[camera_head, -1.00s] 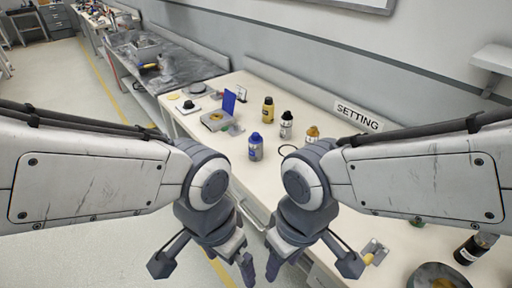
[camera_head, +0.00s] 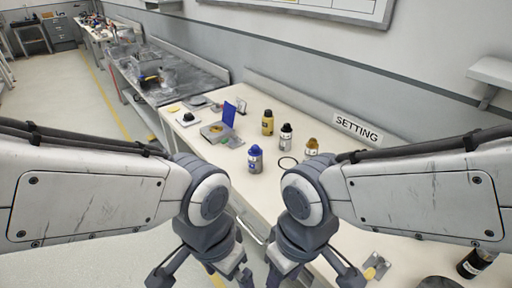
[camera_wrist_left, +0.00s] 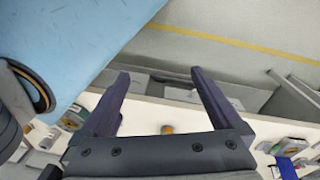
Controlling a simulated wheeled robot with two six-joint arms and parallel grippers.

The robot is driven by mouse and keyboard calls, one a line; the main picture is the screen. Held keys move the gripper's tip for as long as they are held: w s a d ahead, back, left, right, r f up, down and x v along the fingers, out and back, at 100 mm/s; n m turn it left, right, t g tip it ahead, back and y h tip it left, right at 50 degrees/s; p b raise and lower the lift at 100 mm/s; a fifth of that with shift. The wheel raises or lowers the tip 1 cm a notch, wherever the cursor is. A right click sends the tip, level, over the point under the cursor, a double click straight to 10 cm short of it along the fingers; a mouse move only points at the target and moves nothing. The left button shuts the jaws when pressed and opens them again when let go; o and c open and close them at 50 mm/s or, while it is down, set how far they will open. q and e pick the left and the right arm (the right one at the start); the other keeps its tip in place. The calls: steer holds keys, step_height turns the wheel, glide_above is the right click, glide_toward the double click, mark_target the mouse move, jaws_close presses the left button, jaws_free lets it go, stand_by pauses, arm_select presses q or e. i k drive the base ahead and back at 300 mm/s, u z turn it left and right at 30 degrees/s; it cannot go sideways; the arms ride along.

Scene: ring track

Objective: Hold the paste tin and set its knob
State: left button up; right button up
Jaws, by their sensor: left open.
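I cannot tell for sure which thing is the paste tin. A round dark tin (camera_head: 438,283) is cut off at the bottom right of the head view. A black knob-like piece (camera_head: 188,118) sits on a pale plate at the table's far left end. My left gripper (camera_head: 234,273) is low in the middle, in front of the table edge. Its two fingers stand apart and empty in the left wrist view (camera_wrist_left: 160,74). My right gripper (camera_head: 287,281) is beside it, cut by the frame's bottom, its fingers seemingly apart. Neither touches anything on the table.
A blue panel (camera_head: 229,114) and grey fixture (camera_head: 214,132) are behind. A dark bottle (camera_head: 474,265) stands right.

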mark_target(255, 151)
steer(key=u, duration=1.7)
steer(key=i, duration=2.5)
steer(key=z, duration=3.4)
